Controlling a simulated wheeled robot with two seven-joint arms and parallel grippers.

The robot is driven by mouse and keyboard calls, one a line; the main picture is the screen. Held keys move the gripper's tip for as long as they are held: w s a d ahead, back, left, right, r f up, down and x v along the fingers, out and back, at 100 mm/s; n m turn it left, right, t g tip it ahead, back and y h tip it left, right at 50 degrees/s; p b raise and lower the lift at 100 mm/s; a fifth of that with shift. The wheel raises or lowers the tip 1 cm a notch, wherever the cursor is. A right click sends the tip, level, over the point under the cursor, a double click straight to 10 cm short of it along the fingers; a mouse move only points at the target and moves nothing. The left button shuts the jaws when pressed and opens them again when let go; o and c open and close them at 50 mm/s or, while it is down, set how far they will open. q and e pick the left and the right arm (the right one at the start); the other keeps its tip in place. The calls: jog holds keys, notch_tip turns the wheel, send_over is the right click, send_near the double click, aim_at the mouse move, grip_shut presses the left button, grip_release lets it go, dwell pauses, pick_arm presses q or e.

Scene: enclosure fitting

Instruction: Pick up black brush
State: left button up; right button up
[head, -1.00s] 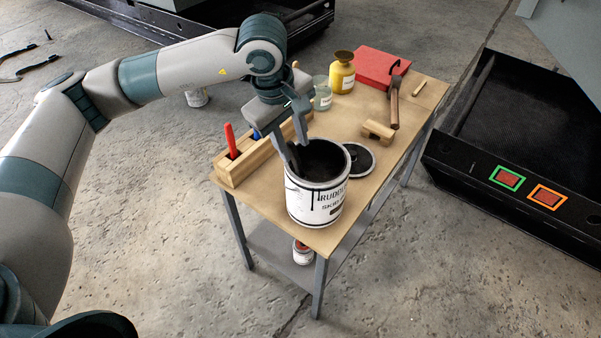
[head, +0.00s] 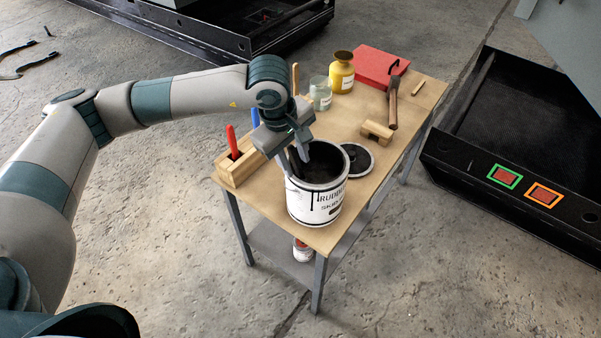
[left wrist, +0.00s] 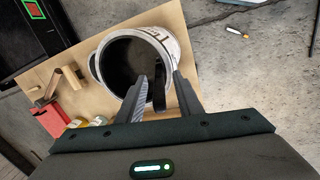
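The black brush (left wrist: 158,92) shows in the left wrist view as a dark upright shape at the rim of the white paint can (left wrist: 171,42). In the head view a dark piece of the brush (head: 296,161) shows at the rim of the can (head: 315,205), partly hidden by my gripper. My left gripper (head: 294,155) is over the near-left rim of the can. My right gripper is not in view.
A wooden rack (head: 233,171) holding a red-handled tool (head: 232,140) stands left of the can. A round black lid (head: 358,160), wooden block (head: 377,132), hammer (head: 392,108), yellow bottle (head: 341,73), glass jar (head: 320,93) and red box (head: 379,68) stand beyond on the table.

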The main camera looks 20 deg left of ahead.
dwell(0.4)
pick_arm(q)
grip_shut()
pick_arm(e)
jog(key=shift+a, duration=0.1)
